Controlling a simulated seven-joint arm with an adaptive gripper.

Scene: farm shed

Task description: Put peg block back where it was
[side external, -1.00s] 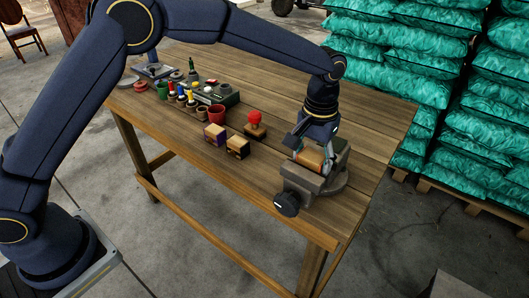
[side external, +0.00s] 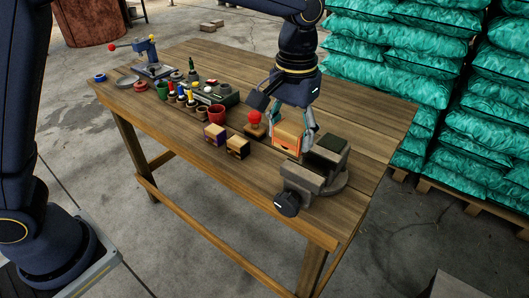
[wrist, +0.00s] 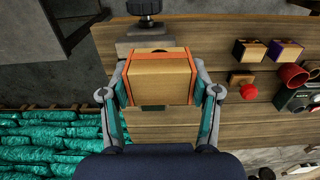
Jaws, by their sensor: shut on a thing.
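The peg block appears to be the light wooden block with orange edges (side external: 287,136); no pegs can be made out on it. My gripper (side external: 289,143) is shut on it, one finger on each side. The block is up off the vise and over the tabletop, behind and left of the vise in the side view. In the wrist view the block (wrist: 158,82) sits between my two fingers (wrist: 160,90). The grey bench vise (side external: 303,178) stands at the near right of the table, with nothing seen between its jaws.
A block with a red ball (side external: 254,128) stands just left of my gripper. A purple-edged block (side external: 215,136) and a black-edged block (side external: 238,147) are further left. Cups, including a red cup (side external: 216,114), and small bottles crowd the far left. The wooden table (side external: 350,115) is bare behind the vise.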

